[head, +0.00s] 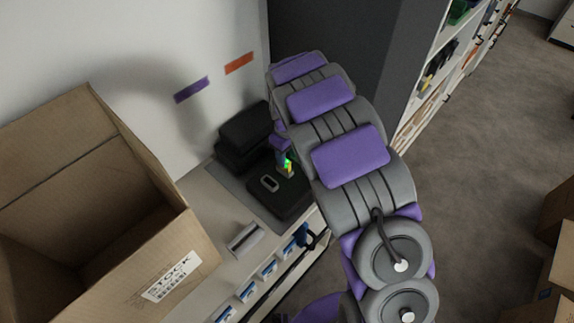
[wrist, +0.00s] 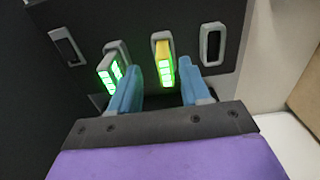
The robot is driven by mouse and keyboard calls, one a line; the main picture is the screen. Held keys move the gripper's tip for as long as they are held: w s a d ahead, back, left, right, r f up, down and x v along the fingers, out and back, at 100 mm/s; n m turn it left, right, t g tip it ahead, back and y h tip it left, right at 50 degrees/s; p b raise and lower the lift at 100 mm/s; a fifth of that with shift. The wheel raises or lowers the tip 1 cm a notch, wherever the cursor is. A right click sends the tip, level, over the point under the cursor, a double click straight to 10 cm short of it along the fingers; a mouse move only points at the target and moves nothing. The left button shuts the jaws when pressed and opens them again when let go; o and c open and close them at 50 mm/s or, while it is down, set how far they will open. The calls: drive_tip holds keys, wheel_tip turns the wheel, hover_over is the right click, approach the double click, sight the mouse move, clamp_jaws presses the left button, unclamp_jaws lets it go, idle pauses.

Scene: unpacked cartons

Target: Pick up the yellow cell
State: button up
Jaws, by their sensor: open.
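The yellow cell (wrist: 163,62) stands in a slot of a black charging dock (wrist: 185,22) in the wrist view. Its top end is yellow and its face has bright green lit bars. My gripper (wrist: 158,66) is open, with one blue finger on each side of the yellow cell in the picture. I cannot tell whether either finger touches it. In the head view, the dock (head: 290,203) sits on a shelf below my arm, and a small green and yellow glow (head: 288,164) shows beside my gripper, which is mostly hidden there.
A second, grey cell (wrist: 113,68) with green bars sits left of the yellow one, close to my left finger. Empty slots lie at far left (wrist: 67,46) and right (wrist: 211,45). A large open carton (head: 165,255) and a grey cylinder (head: 246,238) are on the shelf.

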drive_tip(key=f, duration=0.3)
drive_tip(key=shift+a, duration=0.4)
drive_tip(key=shift+a+f, duration=0.15)
drive_tip(key=shift+a, duration=0.2)
drive_tip(key=shift+d, duration=0.55)
drive_tip(key=c, duration=0.4)
drive_tip(key=shift+a, duration=0.2)
clamp_jaws()
drive_tip(key=shift+r, duration=0.2)
